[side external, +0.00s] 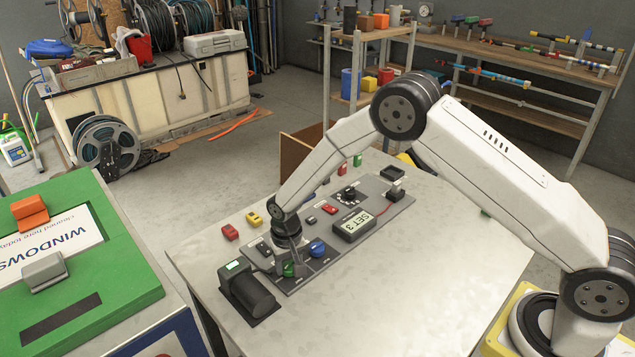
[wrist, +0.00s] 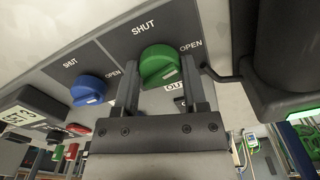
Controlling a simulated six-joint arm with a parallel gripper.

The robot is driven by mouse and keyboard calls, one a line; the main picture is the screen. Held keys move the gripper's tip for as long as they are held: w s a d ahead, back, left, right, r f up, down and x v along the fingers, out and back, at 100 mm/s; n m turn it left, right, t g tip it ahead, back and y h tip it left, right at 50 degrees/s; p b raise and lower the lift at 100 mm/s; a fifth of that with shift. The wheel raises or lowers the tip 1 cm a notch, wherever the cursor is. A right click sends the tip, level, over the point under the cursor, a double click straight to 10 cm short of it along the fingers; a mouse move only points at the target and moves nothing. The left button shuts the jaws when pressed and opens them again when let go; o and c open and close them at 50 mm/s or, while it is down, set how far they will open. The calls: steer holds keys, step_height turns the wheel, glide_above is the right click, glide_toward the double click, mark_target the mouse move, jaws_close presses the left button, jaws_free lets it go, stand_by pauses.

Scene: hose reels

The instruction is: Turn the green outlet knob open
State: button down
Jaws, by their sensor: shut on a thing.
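The green outlet knob (wrist: 159,62) sits on a dark grey panel (wrist: 130,42) in the wrist view. "SHUT" is printed above it and "OPEN" to its right; a small white mark shows on its lower right edge. My gripper (wrist: 160,76) is shut on the green knob, one finger on each side. In the side external view the green knob (side external: 289,270) shows partly behind my gripper (side external: 282,264) at the panel's near end.
A blue knob (side external: 317,247) with its own SHUT and OPEN labels stands close beside the green one. A dark cylinder (side external: 250,290) lies on the other side. The table's front right is clear.

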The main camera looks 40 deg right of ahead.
mark_target(289, 264)
steer(key=shift+m, duration=1.7)
steer(key=shift+c, duration=0.7)
jaws_free()
steer(key=shift+r, duration=0.1)
steer(key=shift+r, duration=3.85)
